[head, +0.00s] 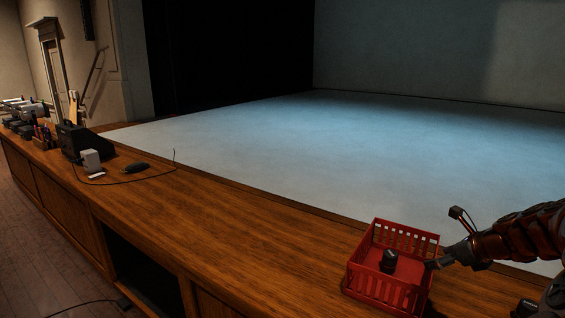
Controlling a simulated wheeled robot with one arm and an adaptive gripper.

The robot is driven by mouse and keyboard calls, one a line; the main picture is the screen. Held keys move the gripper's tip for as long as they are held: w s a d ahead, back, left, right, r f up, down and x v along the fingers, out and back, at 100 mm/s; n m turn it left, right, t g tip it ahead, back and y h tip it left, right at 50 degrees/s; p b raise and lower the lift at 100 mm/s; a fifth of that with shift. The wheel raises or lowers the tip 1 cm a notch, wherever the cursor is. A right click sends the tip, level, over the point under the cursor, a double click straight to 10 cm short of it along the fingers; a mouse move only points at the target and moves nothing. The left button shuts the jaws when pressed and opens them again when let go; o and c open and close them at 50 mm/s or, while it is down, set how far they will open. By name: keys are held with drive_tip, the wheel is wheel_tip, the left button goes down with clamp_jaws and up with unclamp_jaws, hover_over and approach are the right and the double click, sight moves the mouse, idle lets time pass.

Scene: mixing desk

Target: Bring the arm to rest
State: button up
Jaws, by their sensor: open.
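My gripper (446,238) is at the right of the head view, with my arm reaching in from the right edge. Its fingers are spread wide and I see nothing between them. One finger points up above the red basket's right side. The other is low by the basket's right rim and overlaps it in the picture; I cannot tell whether they touch. The red slatted basket (372,288) stands on the wooden desk (240,225). A small dark knob-like object (389,261) is inside the basket.
A black box-shaped device (86,143), a white block (91,159) and a dark oval object (136,168) with a thin cable lie on the desk's left part. Pens and other gear stand farther left. The desk's middle is clear. A pale stage floor (330,150) lies behind.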

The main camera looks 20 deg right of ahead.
drive_tip(key=w+a+n+g+y, duration=0.1)
drive_tip(key=a+n+g+y, duration=0.15)
drive_tip(key=a+n, duration=1.25)
drive_tip(key=s+a+n+g, duration=0.2)
drive_tip(key=s+a+n, duration=0.1)
drive_tip(key=a, duration=0.5)
drive_tip(key=s+a+f+n+g, duration=0.1)
drive_tip(key=s+a+n, duration=0.2)
drive_tip(key=s+a, duration=0.3)
drive_tip(key=s+a+n+g+h, duration=0.1)
drive_tip(key=s+a+n+g, duration=0.1)
drive_tip(key=s+a, duration=0.3)
drive_tip(key=a+n+b, duration=0.1)
drive_tip(key=a, duration=0.3)
drive_tip(key=shift+s+a+f+g, duration=0.25)
drive_tip(key=shift+a+f+g, duration=0.05)
drive_tip(key=shift+g, duration=0.05)
drive_tip(key=shift+o, duration=0.4)
drive_tip(key=s+a+f+n+g+h, duration=0.1)
drive_tip(key=s+f+n+g+h, duration=0.1)
drive_tip(key=s+n, duration=0.7)
drive_tip(key=s+h, duration=0.1)
drive_tip(key=s, duration=0.2)
drive_tip(key=shift+s, duration=0.2)
